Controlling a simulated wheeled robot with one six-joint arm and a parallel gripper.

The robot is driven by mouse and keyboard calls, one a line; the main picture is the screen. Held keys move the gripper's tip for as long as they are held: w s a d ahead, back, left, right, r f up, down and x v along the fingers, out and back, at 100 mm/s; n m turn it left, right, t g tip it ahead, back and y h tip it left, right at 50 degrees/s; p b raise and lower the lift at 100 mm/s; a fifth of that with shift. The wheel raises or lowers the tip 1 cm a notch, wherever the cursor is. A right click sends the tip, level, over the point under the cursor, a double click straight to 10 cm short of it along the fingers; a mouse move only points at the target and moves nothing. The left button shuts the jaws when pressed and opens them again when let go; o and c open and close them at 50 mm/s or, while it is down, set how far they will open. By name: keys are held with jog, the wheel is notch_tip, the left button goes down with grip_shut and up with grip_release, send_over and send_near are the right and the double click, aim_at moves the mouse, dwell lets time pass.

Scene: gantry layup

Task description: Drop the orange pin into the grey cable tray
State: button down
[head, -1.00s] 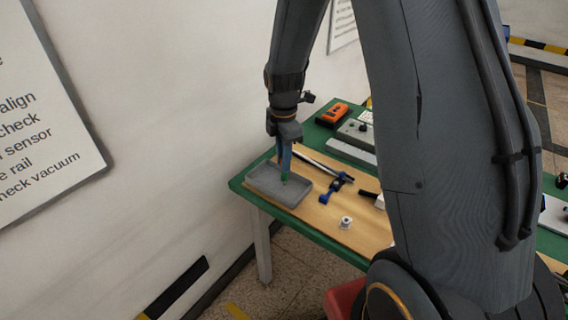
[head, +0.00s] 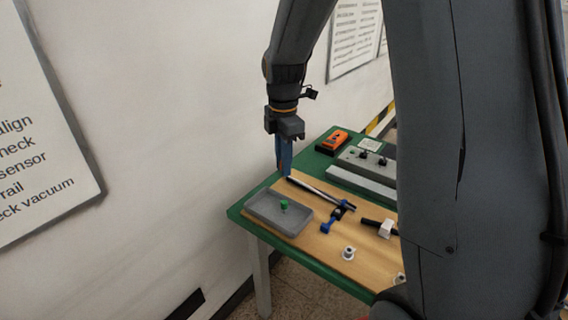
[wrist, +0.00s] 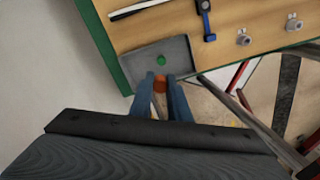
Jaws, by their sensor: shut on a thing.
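The grey cable tray (head: 262,213) lies at the near left corner of the wooden board, and its wall also shows in the wrist view (wrist: 137,82). A small green piece (head: 284,204) is in the tray; it shows in the wrist view (wrist: 161,60). My gripper (head: 284,172), with blue fingers, points down above the tray's far side in the head view. It is shut on the orange pin (wrist: 160,84), which sits between the fingertips in the wrist view. The fingers mostly hide the pin in the head view.
An orange device (head: 335,140) and a grey control box (head: 366,160) stand behind. The wall is close on the left.

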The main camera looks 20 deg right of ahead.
jog(key=shift+f+p, duration=0.1)
jog(key=shift+p, duration=0.25)
jog(key=shift+f+p, duration=0.5)
jog(key=shift+p, duration=0.65)
jog(key=shift+f+p, duration=0.7)
jog(key=shift+p, duration=0.15)
notch_tip(320, 180, down, 6)
jog(key=b, duration=0.5)
jog(key=shift+f, duration=0.2)
jog(key=c, duration=1.6)
grip_release()
